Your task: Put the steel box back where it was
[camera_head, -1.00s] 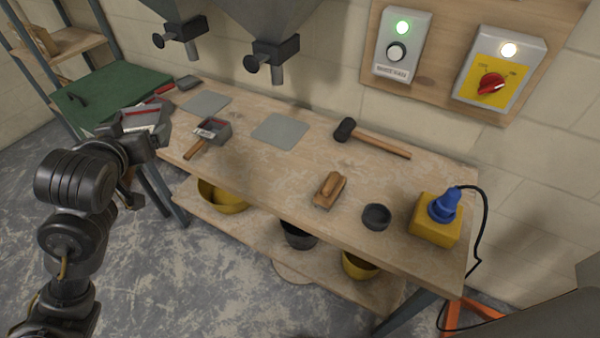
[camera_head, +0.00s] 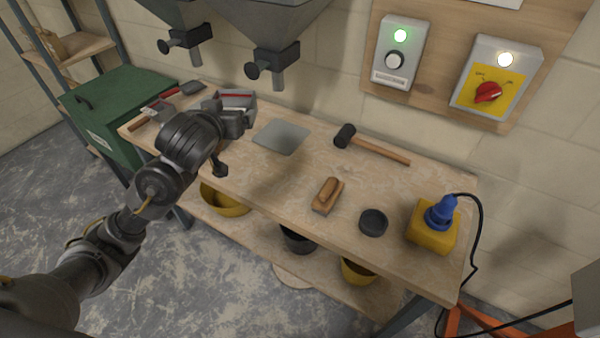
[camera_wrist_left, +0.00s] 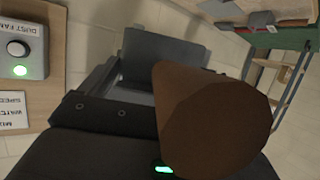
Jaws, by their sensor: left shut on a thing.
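I cannot tell whether the box touches the bench. My right gripper is not in view.
A wooden-handled metal piece (camera_head: 158,108) lies at the bench's left end. A grey plate (camera_head: 282,137), mallet (camera_head: 372,146), wooden float (camera_head: 327,195), dark tub (camera_head: 373,222) and yellow block (camera_head: 432,228) lie to the right. Hoppers (camera_head: 275,30) hang above; a green cabinet (camera_head: 125,105) stands left.

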